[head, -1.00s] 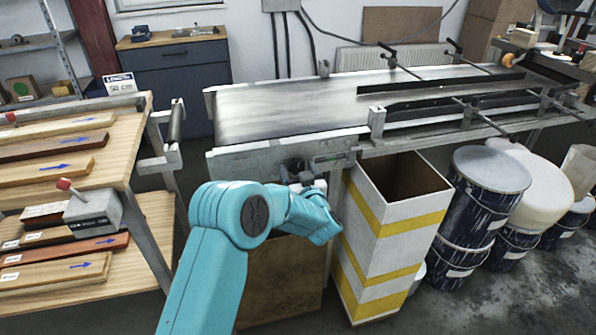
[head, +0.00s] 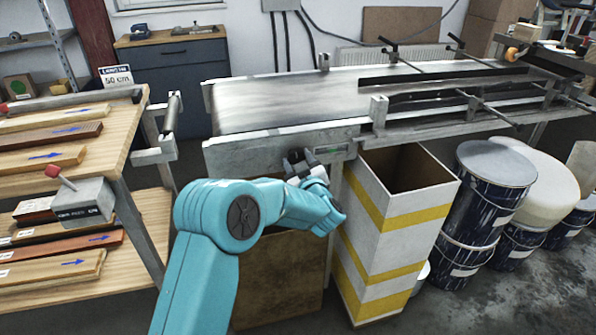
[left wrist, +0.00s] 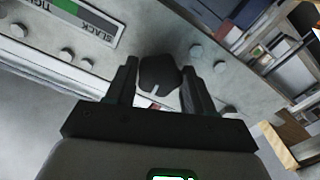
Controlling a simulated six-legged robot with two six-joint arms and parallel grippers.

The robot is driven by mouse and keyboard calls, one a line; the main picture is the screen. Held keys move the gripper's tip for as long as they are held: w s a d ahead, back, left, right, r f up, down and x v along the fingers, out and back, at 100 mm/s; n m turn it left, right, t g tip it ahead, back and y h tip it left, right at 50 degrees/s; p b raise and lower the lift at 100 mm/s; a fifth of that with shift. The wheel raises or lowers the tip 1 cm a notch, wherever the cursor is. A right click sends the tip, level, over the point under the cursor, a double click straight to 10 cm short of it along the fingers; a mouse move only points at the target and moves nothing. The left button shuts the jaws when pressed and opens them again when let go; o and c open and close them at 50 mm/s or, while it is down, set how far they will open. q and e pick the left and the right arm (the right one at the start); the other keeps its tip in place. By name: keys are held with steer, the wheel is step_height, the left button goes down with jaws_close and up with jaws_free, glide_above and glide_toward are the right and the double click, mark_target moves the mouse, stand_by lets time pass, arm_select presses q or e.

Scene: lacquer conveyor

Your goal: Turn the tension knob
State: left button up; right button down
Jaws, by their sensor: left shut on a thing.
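The tension knob (left wrist: 160,78) is a dark, rounded knob with a light pointer mark, seen in the left wrist view on the grey side of the conveyor (head: 255,152). My left gripper (left wrist: 158,88) has its two black fingers on either side of the knob, shut on it. In the head view my left gripper (head: 299,161) is at the conveyor's near side, and the knob is mostly hidden by it. A label plate (left wrist: 85,18) with a green part and the word SLACK is beside the knob. My right gripper is not in view.
A tall white box with yellow bands (head: 392,220) stands open just right of my left arm. Dark paint-splashed drums (head: 480,205) stand further right. A wooden rack with boards (head: 120,150) is at the left. Bolt heads (left wrist: 196,52) surround the knob.

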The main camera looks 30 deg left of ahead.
arm_select(q)
steer(key=n+b, duration=0.8)
steer(key=b, duration=0.1)
steer(key=shift+f, duration=0.15)
steer(key=shift+n+b, duration=0.75)
steer(key=shift+n, duration=0.25)
steer(key=shift+r+n+b, duration=0.25)
steer(key=shift+n+b, duration=0.9)
steer(key=shift+n, duration=0.15)
steer(key=o, duration=1)
steer(key=shift+p+v, duration=0.85)
steer(key=shift+v, duration=7.3)
